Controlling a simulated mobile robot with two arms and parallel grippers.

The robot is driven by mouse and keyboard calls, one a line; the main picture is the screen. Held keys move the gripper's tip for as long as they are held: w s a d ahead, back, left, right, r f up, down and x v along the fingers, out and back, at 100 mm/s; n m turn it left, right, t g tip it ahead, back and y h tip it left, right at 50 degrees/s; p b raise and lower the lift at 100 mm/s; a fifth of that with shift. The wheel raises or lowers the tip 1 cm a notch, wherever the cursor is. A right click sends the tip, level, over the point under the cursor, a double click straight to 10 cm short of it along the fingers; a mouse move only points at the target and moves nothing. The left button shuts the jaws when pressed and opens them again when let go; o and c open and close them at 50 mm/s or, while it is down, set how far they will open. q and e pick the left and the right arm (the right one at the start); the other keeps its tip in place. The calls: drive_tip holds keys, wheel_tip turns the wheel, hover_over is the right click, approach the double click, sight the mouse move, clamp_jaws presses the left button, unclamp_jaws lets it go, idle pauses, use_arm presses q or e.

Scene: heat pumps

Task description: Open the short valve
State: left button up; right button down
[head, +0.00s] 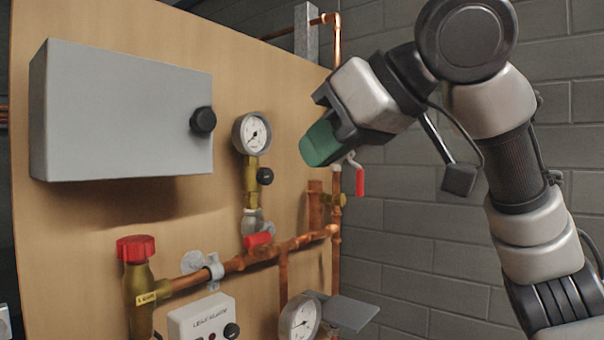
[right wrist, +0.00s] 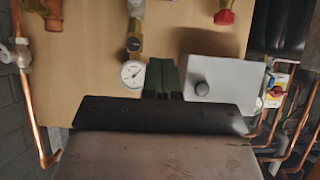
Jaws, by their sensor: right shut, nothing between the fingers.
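Several red-handled valves show in the head view, and I cannot tell by label which is the short one. A short red handle (head: 258,240) sits on the copper pipe below the upper gauge. A red lever (head: 360,181) hangs down at the right pipe, just beyond the gripper. A round red knob (head: 136,248) tops the brass valve at lower left; it also shows in the right wrist view (right wrist: 224,16). My right gripper (head: 318,148) has green fingers and is shut and empty, in front of the board right of the gauge. Its fingers (right wrist: 163,77) show shut in the right wrist view. My left gripper is out of view.
A grey box (head: 125,112) with a black knob (head: 203,121) stands out from the board at left. The upper gauge (head: 252,132) is left of the gripper. A lower gauge (head: 300,317) and white leak alarm box (head: 203,319) are below. A block wall (head: 420,245) bounds the right.

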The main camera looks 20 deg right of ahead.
sight(262, 235)
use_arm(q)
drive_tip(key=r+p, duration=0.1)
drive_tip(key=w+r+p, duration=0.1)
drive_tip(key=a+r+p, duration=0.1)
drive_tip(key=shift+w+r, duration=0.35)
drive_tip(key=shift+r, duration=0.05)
use_arm(e)
drive_tip(key=s+d+f+x, duration=0.1)
drive_tip(key=f+x, duration=0.1)
drive_tip(key=x, duration=0.9)
drive_tip(key=shift+f, duration=0.3)
drive_tip(key=shift+w+a, duration=0.15)
